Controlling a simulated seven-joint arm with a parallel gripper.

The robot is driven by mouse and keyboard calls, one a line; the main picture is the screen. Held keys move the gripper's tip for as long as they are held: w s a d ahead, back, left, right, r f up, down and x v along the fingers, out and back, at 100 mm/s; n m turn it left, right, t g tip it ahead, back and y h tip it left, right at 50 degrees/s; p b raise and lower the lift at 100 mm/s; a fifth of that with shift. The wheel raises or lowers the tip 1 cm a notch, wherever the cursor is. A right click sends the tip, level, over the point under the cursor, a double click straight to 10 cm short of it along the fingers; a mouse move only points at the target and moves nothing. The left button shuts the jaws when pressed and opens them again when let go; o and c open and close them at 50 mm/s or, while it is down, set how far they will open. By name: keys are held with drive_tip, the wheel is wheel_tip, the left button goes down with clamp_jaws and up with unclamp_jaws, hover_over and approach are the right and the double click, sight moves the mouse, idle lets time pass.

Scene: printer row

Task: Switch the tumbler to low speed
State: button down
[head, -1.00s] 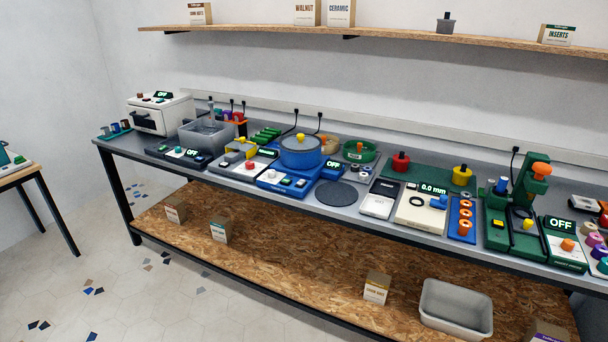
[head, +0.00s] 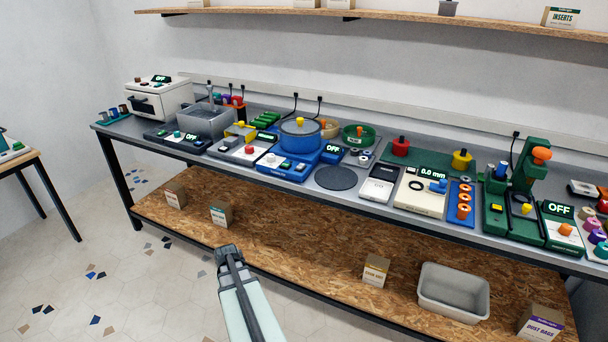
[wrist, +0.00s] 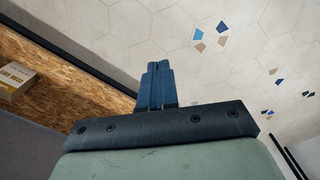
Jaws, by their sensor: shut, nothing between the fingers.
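The blue tumbler (head: 300,139), a round drum with a yellow knob on its lid, stands on a blue base (head: 287,167) near the middle of the bench. A display beside it (head: 333,149) reads OFF. Small controls show on the front of the base, too small to read. My gripper (head: 229,252) is low in front of the bench, well below and to the left of the tumbler. In the wrist view its fingers (wrist: 158,84) are together and empty, with floor tiles behind them. The tumbler is not in the wrist view.
The grey benchtop (head: 336,178) is crowded with devices on both sides of the tumbler. Below, a chipboard shelf (head: 310,255) holds small boxes and a grey bin (head: 455,292). A box (wrist: 15,80) on this shelf shows in the wrist view. Open floor lies left of my arm.

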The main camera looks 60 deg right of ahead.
drive_tip(key=d+r+m+t+h, duration=0.1)
drive_tip(key=d+r, duration=0.8)
drive_tip(key=d, duration=0.3)
drive_tip(key=d+r+m+t+h, duration=0.1)
drive_tip(key=d+r+m+h, duration=0.1)
drive_tip(key=d+r, duration=0.85)
drive_tip(key=s+d+r+m+g, duration=0.1)
drive_tip(key=d+r+m, duration=0.2)
drive_tip(key=d+r, duration=0.7)
drive_tip(key=s+d+r+m, duration=0.2)
drive_tip(key=d+r+m, duration=0.2)
drive_tip(key=d+r, duration=0.5)
wheel_tip(320, 180, up, 7)
drive_tip(key=shift+s+d+r+g, duration=0.15)
drive_tip(key=shift+s+d+g, duration=0.15)
drive_tip(key=shift+d+g, duration=0.1)
